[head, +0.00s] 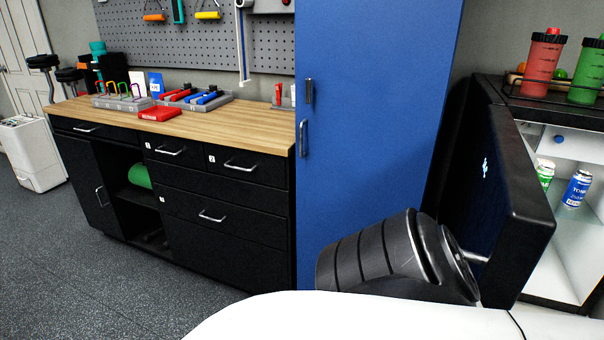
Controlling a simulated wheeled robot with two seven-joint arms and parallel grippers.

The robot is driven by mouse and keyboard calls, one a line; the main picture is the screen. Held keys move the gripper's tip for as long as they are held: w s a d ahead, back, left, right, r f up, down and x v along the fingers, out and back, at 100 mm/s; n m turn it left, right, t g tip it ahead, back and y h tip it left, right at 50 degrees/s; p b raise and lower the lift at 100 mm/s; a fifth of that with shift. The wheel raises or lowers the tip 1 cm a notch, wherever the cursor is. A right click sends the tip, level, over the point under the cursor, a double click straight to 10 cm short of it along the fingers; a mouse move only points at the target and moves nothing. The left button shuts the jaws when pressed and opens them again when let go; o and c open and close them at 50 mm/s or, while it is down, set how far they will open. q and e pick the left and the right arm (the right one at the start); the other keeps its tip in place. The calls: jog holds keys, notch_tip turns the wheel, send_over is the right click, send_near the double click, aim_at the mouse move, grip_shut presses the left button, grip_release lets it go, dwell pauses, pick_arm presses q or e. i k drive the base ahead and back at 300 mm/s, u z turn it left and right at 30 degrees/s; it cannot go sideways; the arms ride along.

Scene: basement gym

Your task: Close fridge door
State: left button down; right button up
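The black mini fridge (490,88) stands at the right edge of the head view. Its door (525,195) is open and stands out toward me. The door's dark outer face with a small light logo is turned left, and its thick edge faces me. The lit white interior shows to the right of the door. A black ribbed link of my arm (370,258) is just left of the door's lower part. A pale bar shows between link and door; I cannot tell what it is. Neither gripper can be made out.
Cans (577,188) stand on a fridge shelf. Red (545,65) and green (588,75) shakers stand on the fridge top. A tall blue cabinet (375,120) is left of the fridge. A wood-topped workbench (235,120) carries tools. Dark floor (90,270) is clear at left.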

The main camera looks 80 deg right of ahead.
aim_at(504, 221)
jog(key=i, duration=0.5)
jog(key=z, duration=3.95)
jog(key=i, duration=0.5)
jog(key=u, duration=0.05)
jog(key=k, duration=0.5)
jog(key=z, duration=1.3)
jog(key=k, duration=1.1)
jog(key=u, duration=1.05)
jog(key=i, duration=0.55)
jog(key=u, duration=0.1)
